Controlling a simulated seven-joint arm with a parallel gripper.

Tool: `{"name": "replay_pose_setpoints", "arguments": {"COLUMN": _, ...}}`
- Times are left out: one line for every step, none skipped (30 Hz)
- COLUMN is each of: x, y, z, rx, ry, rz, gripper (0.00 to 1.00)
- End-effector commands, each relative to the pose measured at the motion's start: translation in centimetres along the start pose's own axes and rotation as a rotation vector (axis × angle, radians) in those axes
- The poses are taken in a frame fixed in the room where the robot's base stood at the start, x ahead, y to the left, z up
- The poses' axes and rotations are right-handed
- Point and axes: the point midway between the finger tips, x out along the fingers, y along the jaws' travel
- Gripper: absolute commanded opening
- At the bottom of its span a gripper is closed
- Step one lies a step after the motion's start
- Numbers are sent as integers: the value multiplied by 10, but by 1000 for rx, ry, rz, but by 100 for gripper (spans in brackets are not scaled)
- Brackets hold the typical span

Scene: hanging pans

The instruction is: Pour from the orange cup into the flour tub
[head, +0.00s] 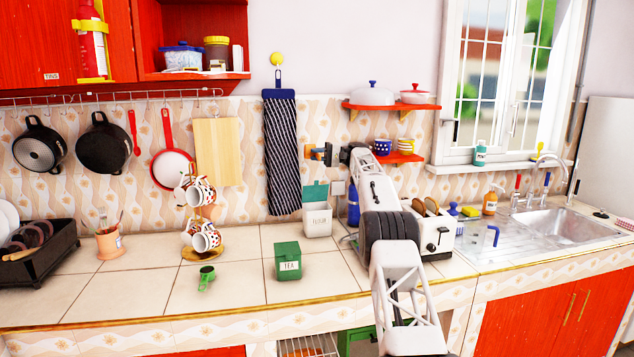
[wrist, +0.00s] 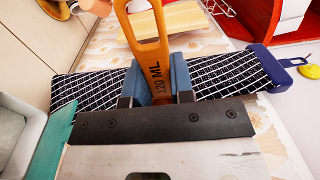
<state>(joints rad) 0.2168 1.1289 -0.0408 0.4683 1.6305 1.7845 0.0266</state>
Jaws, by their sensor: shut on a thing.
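My gripper (head: 329,154) is shut on the orange cup (head: 317,154), a measuring cup, in front of the tiled wall, above the flour tub. In the wrist view the cup's flat handle (wrist: 146,45), marked 120 ML, stands between the blue fingers (wrist: 159,82); its bowl is not clearly visible, nor are its contents. The flour tub (head: 317,222) is white with a teal lid raised at the back and stands on the counter below my gripper. Part of the tub also shows at the lower left of the wrist view (wrist: 14,104).
A green tea tub (head: 288,264) and a green scoop (head: 206,277) stand left of and in front of the flour tub. A striped cloth (head: 283,150) hangs behind it. A toaster (head: 436,234) is to the right, a mug tree (head: 204,220) to the left.

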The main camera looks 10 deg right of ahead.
Motion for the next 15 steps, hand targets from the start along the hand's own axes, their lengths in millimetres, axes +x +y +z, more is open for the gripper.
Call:
{"name": "replay_pose_setpoints", "arguments": {"x": 0, "y": 0, "z": 0, "rx": 0, "ry": 0, "rz": 0, "gripper": 0}}
{"name": "replay_pose_setpoints", "arguments": {"x": 0, "y": 0, "z": 0, "rx": 0, "ry": 0, "rz": 0, "gripper": 0}}
{"name": "replay_pose_setpoints", "arguments": {"x": 0, "y": 0, "z": 0, "rx": 0, "ry": 0, "rz": 0, "gripper": 0}}
{"name": "replay_pose_setpoints", "arguments": {"x": 0, "y": 0, "z": 0, "rx": 0, "ry": 0, "rz": 0, "gripper": 0}}
{"name": "replay_pose_setpoints", "arguments": {"x": 0, "y": 0, "z": 0, "rx": 0, "ry": 0, "rz": 0, "gripper": 0}}
{"name": "replay_pose_setpoints", "arguments": {"x": 0, "y": 0, "z": 0, "rx": 0, "ry": 0, "rz": 0, "gripper": 0}}
{"name": "replay_pose_setpoints", "arguments": {"x": 0, "y": 0, "z": 0, "rx": 0, "ry": 0, "rz": 0, "gripper": 0}}
{"name": "replay_pose_setpoints", "arguments": {"x": 0, "y": 0, "z": 0, "rx": 0, "ry": 0, "rz": 1, "gripper": 0}}
{"name": "replay_pose_setpoints", "arguments": {"x": 0, "y": 0, "z": 0, "rx": 0, "ry": 0, "rz": 3, "gripper": 0}}
{"name": "replay_pose_setpoints", "arguments": {"x": 0, "y": 1, "z": 0, "rx": 0, "ry": 0, "rz": 4, "gripper": 0}}
{"name": "replay_pose_setpoints", "arguments": {"x": 0, "y": 1, "z": 0, "rx": 0, "ry": 0, "rz": 6, "gripper": 0}}
{"name": "replay_pose_setpoints", "arguments": {"x": 0, "y": 2, "z": 0, "rx": 0, "ry": 0, "rz": 10, "gripper": 0}}
{"name": "replay_pose_setpoints", "arguments": {"x": 0, "y": 3, "z": 0, "rx": 0, "ry": 0, "rz": 14, "gripper": 0}}
{"name": "replay_pose_setpoints", "arguments": {"x": 1, "y": 4, "z": 0, "rx": 0, "ry": 0, "rz": 19, "gripper": 0}}
{"name": "replay_pose_setpoints", "arguments": {"x": 1, "y": 5, "z": 0, "rx": 0, "ry": 0, "rz": 26, "gripper": 0}}
